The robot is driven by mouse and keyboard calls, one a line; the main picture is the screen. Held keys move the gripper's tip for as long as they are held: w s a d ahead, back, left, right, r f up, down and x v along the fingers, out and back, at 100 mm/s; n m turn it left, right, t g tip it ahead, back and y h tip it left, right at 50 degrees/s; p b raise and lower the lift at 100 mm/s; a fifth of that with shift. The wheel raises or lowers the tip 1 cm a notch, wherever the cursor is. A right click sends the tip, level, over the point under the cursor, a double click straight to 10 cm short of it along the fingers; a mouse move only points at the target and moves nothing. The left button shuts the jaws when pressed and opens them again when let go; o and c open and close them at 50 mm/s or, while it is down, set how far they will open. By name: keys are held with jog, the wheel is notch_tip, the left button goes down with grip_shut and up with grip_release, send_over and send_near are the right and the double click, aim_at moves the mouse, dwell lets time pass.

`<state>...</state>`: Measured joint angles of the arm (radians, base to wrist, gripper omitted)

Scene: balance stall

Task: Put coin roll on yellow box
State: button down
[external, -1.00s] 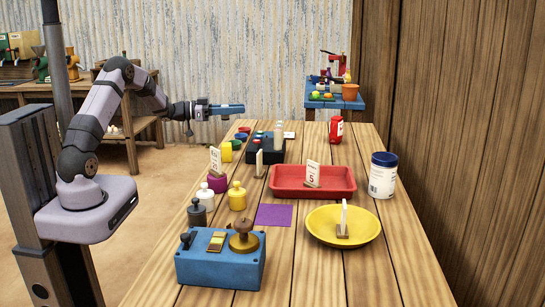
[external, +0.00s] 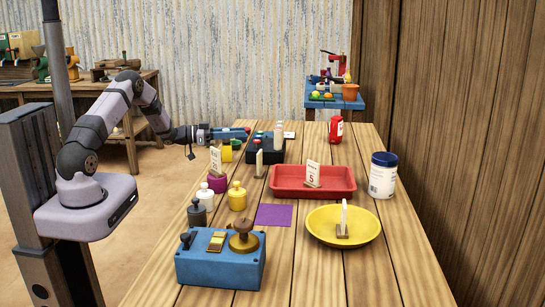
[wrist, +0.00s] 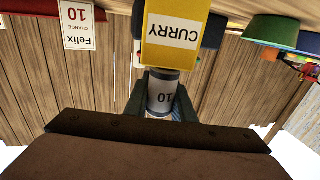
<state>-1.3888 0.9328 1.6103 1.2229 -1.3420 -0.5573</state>
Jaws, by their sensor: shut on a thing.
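The coin roll (wrist: 162,95) is a grey and white cylinder marked "10"; it sits between my gripper's fingers (wrist: 162,98) in the wrist view. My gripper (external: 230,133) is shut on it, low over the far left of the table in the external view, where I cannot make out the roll. The yellow box (wrist: 175,42), labelled CURRY, appears upside down just beyond the roll in the wrist view. In the external view the yellow box (external: 226,155) is just below my gripper in the picture. I cannot tell whether roll and box touch.
A standing card (external: 215,159) is close in front. A red tray (external: 335,190), a yellow plate (external: 320,238), a blue device (external: 220,270) and a white tub (external: 383,176) are nearer. Bare wood surrounds the purple mat (external: 273,215).

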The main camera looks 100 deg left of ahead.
jog(key=shift+f, duration=0.1)
jog(key=c, duration=1.5)
grip_release()
jog(key=b+v, duration=0.1)
jog(key=v, duration=1.1)
jog(key=shift+d+b, duration=0.1)
jog(key=shift+b, duration=0.3)
